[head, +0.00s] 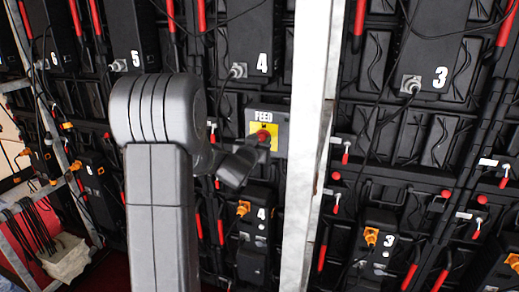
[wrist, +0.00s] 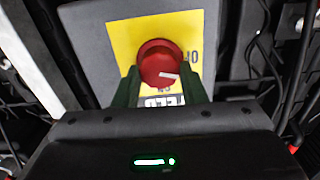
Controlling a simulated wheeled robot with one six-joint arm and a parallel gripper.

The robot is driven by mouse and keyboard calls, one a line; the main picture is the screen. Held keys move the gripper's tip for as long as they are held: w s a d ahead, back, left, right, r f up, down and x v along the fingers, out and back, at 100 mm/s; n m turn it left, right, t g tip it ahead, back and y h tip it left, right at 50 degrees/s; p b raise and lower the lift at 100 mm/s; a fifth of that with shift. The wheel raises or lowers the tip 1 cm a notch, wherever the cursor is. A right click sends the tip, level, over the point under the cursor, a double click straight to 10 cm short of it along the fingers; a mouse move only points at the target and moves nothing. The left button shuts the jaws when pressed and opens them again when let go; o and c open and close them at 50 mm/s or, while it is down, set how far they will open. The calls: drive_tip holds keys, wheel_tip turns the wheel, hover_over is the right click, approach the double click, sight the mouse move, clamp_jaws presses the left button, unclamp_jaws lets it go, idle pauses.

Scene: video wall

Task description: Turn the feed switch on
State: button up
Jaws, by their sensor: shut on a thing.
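The feed switch is a red round knob (wrist: 160,62) on a yellow plate (wrist: 122,35), set on a grey panel labelled FEED. The panel also shows in the head view, with the knob (head: 263,134) below the label. My gripper (wrist: 161,82) has one dark green finger on each side of the knob and is shut on it. In the wrist view the lettering is turned over. In the head view my gripper (head: 250,150) reaches the knob from the lower left.
A pale upright post (head: 305,130) stands just right of the switch panel. Numbered black boxes, such as box 4 (head: 245,40) and box 3 (head: 440,50), hang around it with cables. Red-handled levers and orange plugs stick out nearby. White cloth-like material (head: 68,258) lies at lower left.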

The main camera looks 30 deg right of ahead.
drive_tip(key=m+b, duration=0.3)
drive_tip(key=shift+f+m+b, duration=0.25)
drive_tip(key=shift+m+b, duration=0.05)
drive_tip(key=shift+m, duration=0.1)
drive_tip(key=m+b, duration=0.2)
drive_tip(key=m, duration=0.1)
drive_tip(key=shift+s+d+m+b, duration=0.1)
drive_tip(key=shift+s+m+b, duration=0.05)
drive_tip(key=shift+m+b, duration=0.2)
drive_tip(key=m+b, duration=0.2)
drive_tip(key=m, duration=0.1)
drive_tip(key=shift+m+b, duration=1)
drive_tip(key=shift+m, duration=0.95)
drive_tip(key=o, duration=1)
drive_tip(key=shift+s, duration=0.1)
drive_tip(key=v, duration=1.3)
drive_tip(key=shift+a, duration=0.3)
